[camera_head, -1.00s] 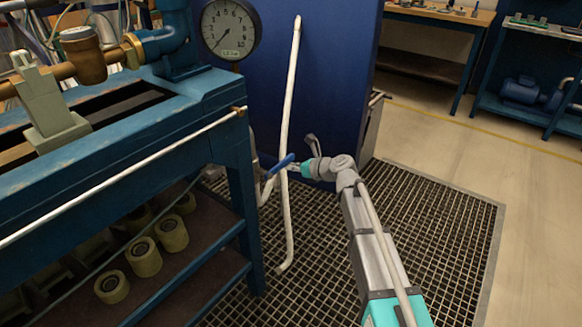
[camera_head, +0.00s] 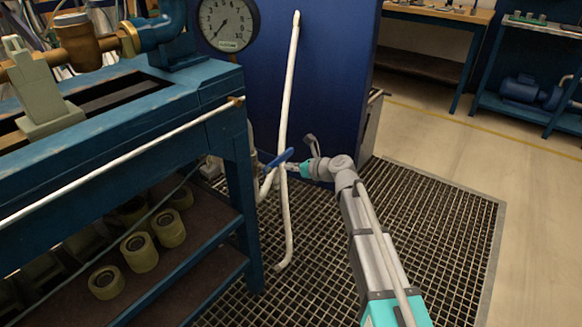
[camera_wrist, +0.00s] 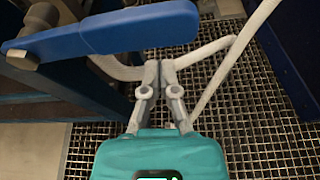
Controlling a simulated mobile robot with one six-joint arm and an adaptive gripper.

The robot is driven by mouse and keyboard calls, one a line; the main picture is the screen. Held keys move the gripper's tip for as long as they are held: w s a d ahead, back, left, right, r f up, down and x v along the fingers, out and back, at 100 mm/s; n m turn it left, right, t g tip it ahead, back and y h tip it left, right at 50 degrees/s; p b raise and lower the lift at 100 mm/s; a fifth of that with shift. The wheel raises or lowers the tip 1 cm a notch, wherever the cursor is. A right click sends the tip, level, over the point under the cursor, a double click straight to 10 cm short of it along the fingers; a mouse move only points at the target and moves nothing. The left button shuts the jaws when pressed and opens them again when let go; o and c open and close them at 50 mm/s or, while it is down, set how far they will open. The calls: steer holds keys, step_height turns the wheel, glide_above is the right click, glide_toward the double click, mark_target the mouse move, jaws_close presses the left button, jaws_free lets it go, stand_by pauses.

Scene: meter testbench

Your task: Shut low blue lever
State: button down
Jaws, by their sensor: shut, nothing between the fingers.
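The low blue lever (camera_head: 280,158) sits low beside the bench's right end in the head view, on a white pipe. In the wrist view the blue lever (camera_wrist: 130,32) lies across the upper left, running from a bolted pivot (camera_wrist: 38,28) at the left to a rounded end near the top middle. My gripper (camera_head: 287,166) is at the lever in the head view. In the wrist view my gripper (camera_wrist: 161,68) is shut and empty, with its fingertips just below the lever's free end in the picture. I cannot tell whether they touch it.
A white upright pipe (camera_head: 288,95) stands just behind the lever, and the pale pipe (camera_wrist: 205,52) passes close to the fingertips. The blue bench (camera_head: 236,150) is at the left, with a round gauge (camera_head: 229,24) above. Floor grating (camera_head: 430,215) is clear at the right.

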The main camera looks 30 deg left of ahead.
steer(key=f+p+v, duration=0.1)
steer(key=p+v, duration=0.1)
steer(key=v, duration=0.7)
steer(key=shift+s+d+f, duration=0.2)
steer(key=shift+s+d, duration=0.1)
steer(key=shift+d, duration=0.15)
stand_by(0.3)
